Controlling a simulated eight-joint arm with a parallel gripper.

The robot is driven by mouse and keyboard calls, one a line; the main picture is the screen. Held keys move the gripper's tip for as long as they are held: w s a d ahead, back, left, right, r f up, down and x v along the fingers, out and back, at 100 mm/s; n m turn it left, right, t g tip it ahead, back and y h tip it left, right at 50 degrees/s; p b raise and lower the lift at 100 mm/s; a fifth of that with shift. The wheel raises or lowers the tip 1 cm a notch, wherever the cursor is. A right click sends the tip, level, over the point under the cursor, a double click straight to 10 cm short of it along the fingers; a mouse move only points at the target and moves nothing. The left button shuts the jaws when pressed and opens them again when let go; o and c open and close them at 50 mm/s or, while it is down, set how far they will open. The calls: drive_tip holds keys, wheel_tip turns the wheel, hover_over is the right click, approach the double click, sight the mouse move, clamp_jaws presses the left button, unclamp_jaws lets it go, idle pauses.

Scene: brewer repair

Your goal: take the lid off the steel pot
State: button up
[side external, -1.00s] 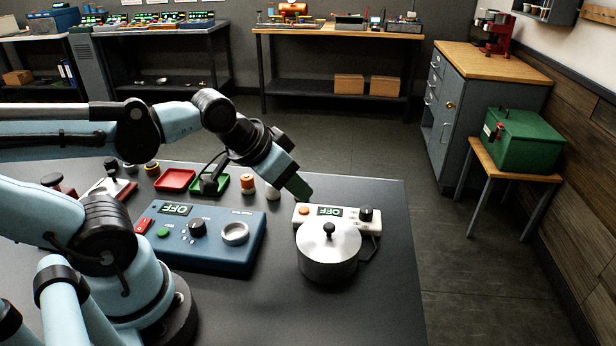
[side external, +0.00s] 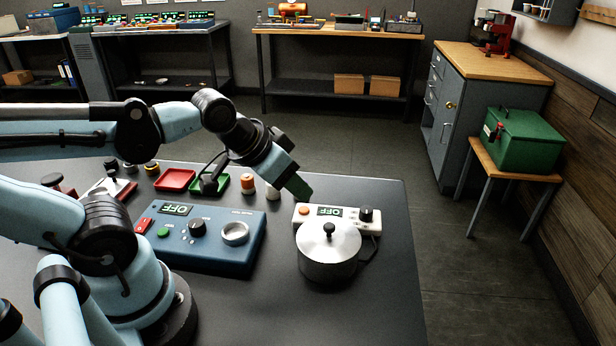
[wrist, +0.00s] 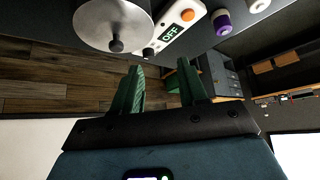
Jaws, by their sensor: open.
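The steel pot (side external: 328,262) stands on the dark table, in front of a white control box. Its lid (side external: 328,240) is on it, with a black knob (side external: 329,229) on top. In the wrist view the lid (wrist: 95,22) shows at the upper left, with its knob (wrist: 116,46) toward the fingers. My gripper (side external: 305,192) is above the table, up and to the left of the pot, apart from it. In the wrist view its two green fingers (wrist: 164,82) are spread with nothing between them.
The white control box (side external: 366,224) reads OFF and touches or nearly touches the pot. A blue control unit (side external: 205,238) stands to the left. Small bottles (side external: 248,183), a red tray (side external: 175,180) and a green tray (side external: 221,184) lie behind.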

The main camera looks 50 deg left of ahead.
drive_tip(key=shift+o, duration=0.9)
wheel_tip(320, 180, up, 5)
drive_tip(key=g, duration=0.7)
hover_over(329, 226)
drive_tip(key=shift+f, duration=5.9)
